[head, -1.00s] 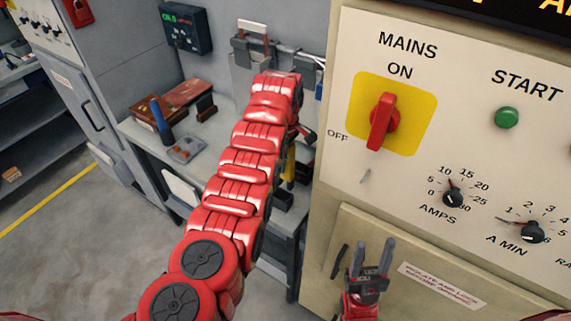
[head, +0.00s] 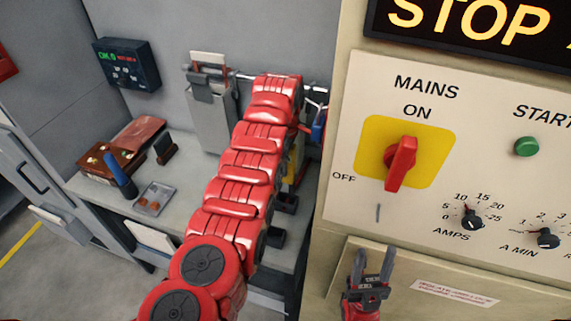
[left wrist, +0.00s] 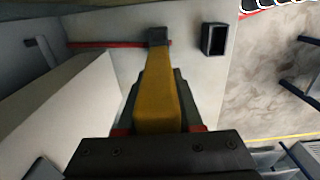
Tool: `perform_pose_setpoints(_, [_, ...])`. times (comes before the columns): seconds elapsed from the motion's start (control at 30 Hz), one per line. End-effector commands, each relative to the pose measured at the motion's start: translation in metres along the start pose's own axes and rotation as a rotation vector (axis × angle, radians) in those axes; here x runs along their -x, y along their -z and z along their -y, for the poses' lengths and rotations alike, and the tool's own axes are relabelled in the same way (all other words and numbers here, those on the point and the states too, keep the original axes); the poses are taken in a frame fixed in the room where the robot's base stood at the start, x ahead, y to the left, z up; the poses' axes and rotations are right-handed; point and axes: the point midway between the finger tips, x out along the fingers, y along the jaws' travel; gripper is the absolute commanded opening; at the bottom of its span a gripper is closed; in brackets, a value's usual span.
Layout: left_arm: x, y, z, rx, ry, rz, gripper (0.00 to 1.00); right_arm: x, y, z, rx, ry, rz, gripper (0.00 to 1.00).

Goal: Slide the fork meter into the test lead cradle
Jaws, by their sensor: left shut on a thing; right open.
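The yellow fork meter (left wrist: 158,95), with a dark tip, is held between the dark fingers of my left gripper (left wrist: 160,92) in the left wrist view. In the head view my red left arm hides most of that gripper; a strip of the yellow meter (head: 291,172) shows beside it, above the bench. A black open-topped box (left wrist: 213,38), likely the test lead cradle, is right of the meter's tip and apart from it. Two black holders (head: 286,203) show on the bench in the head view; which one is the cradle I cannot tell. My right gripper (head: 373,264) is open and empty.
The beige control panel (head: 345,215) with a red mains switch (head: 401,163) stands close on the right. The bench (head: 205,170) carries a brown case (head: 105,162), a blue-handled tool (head: 121,176) and a small tray (head: 154,199).

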Motion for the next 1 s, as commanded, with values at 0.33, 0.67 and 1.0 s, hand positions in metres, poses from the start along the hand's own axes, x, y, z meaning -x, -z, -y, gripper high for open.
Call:
perform_pose_setpoints(0.33, [0.001, 0.000, 0.000, 0.009, 0.000, 0.000, 0.00, -0.001, 0.000, 0.000, 0.000, 0.000, 0.000, 0.50])
perform_pose_setpoints(0.67, [0.000, 0.000, 0.000, 0.009, -0.001, 0.000, 0.00, 0.004, -0.001, 0.000, 0.000, 0.000, 0.000, 0.50])
perform_pose_setpoints(1.0, [-0.014, 0.000, 0.000, 0.009, 0.000, 0.000, 0.00, 0.019, -0.003, 0.001, 0.000, 0.000, 0.000, 0.50])
